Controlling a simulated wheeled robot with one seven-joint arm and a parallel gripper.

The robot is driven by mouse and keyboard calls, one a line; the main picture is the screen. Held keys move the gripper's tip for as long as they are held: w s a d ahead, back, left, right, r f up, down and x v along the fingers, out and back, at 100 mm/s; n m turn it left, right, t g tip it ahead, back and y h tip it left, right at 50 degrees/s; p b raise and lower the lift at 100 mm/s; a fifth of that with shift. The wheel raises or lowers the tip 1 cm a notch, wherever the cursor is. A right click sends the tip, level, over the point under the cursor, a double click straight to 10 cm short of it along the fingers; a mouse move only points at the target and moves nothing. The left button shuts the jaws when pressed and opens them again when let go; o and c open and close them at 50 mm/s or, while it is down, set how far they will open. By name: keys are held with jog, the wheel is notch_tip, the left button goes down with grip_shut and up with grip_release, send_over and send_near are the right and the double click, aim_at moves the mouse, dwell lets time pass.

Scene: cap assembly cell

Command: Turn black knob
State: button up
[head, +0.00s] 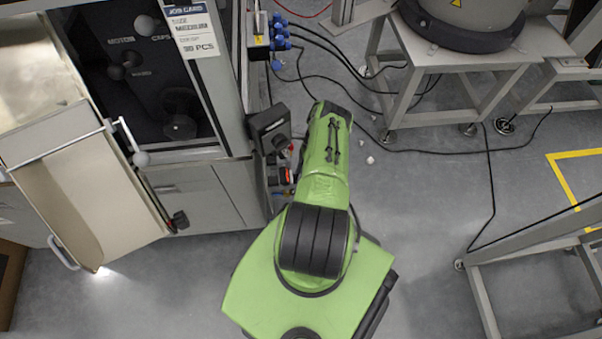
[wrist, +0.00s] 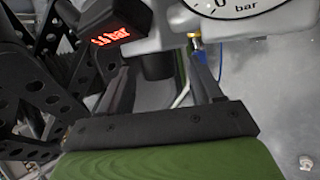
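My gripper (wrist: 160,62) shows in the wrist view with its two dark fingers spread apart. A dark, short cylinder (wrist: 157,67), which looks like the black knob, lies between the fingertips under a grey housing. A gap seems to show on each side of it, and I cannot tell whether either finger touches it. In the head view my green arm reaches to the right side of the machine cabinet, and my gripper's fingers cannot be made out there.
A black box with a red "bar" display (wrist: 108,28) sits at upper left in the wrist view, close to a finger. A white round gauge (wrist: 240,8) is at upper right. The cabinet (head: 232,180) stands left of my arm; open floor (head: 420,220) lies right.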

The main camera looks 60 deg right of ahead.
jog(key=shift+d, duration=0.1)
jog(key=v, duration=1.2)
